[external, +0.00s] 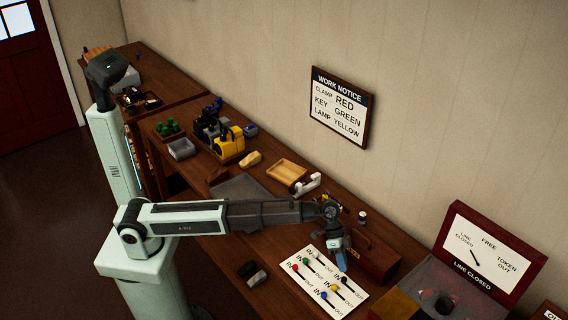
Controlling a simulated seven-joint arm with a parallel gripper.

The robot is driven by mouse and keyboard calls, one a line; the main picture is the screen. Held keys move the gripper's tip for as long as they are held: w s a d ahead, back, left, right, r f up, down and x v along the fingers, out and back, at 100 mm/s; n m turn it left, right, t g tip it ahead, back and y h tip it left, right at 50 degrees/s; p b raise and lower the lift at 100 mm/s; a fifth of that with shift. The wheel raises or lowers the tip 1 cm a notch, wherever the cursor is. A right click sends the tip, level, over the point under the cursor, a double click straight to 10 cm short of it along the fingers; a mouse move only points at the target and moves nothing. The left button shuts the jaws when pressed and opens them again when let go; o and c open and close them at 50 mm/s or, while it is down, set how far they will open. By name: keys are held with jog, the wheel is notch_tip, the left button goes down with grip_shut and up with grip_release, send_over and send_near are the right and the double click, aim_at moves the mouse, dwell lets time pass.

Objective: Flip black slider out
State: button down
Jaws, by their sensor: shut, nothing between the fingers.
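A white panel (311,289) lies on the bench with two rows of sliders marked IN and OUT. The black slider (345,280) seems to be the small dark knob at the right end of the nearer row. Its exact position along its slot is too small to tell. My gripper (341,267) points down over the right part of the panel, close to this knob. Its fingers are shut with nothing between them. I cannot tell whether the fingertips touch the knob.
Red (295,267), green (306,260), blue (324,295) and yellow (333,287) knobs sit on the same panel. A brown box (372,262) stands just right of my gripper. A sign reading LINE CLOSED (488,254) stands farther right.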

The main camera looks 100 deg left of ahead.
aim_at(356, 288)
jog(key=shift+x, duration=0.8)
jog(key=w+d, duration=0.3)
jog(key=shift+w+d, duration=0.3)
jog(key=v, duration=1)
